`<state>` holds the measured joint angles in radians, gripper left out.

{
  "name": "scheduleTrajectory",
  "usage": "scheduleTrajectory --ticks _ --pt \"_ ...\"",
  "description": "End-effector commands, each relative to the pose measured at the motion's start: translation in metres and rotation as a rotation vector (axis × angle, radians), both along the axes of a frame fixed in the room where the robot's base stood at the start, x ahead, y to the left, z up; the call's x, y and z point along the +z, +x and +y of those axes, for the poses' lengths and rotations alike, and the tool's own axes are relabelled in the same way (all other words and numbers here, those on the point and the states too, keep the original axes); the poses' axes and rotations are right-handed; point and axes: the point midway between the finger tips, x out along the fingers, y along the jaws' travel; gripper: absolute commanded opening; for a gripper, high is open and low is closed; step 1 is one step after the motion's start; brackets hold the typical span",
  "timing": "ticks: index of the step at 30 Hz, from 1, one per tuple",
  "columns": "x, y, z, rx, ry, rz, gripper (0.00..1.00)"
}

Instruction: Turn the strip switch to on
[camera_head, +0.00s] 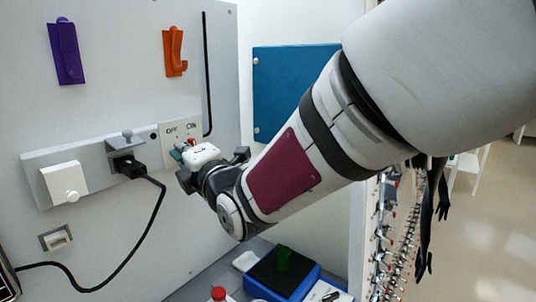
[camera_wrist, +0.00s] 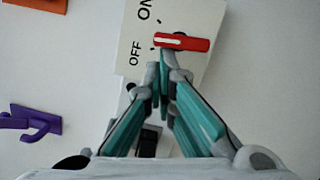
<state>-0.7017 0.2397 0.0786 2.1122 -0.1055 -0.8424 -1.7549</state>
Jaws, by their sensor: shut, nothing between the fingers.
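The strip switch is a red lever (camera_wrist: 185,43) on a pale plate (camera_wrist: 190,18) marked OFF and ON. In the wrist view the lever lies nearly crosswise, with a white mark at its left end. I cannot tell for sure which label it points at. In the head view a bit of red lever (camera_head: 192,141) shows below the ON label, and the rest is hidden by my gripper. My gripper (camera_wrist: 164,68) is shut and empty, with its teal fingertips close beside the lever. I cannot tell whether they touch it.
Left on the strip are a black plug (camera_head: 130,166) with a cord and a white knob box (camera_head: 65,183). Purple (camera_head: 66,52) and orange (camera_head: 174,53) hooks hang above. A blue tray (camera_head: 310,284) stands below my arm. A blue panel (camera_head: 290,85) is behind.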

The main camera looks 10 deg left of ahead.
Motion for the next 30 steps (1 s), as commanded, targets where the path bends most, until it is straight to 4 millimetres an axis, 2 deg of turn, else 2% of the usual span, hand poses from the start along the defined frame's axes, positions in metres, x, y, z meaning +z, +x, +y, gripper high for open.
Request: scheduleTrajectory --ticks 6,30 --pt "0.0044 0.0041 -0.003 -0.005 0.057 0.109 0.0" --pt "0.0079 0.0039 -0.0023 -0.001 0.053 0.104 0.0"
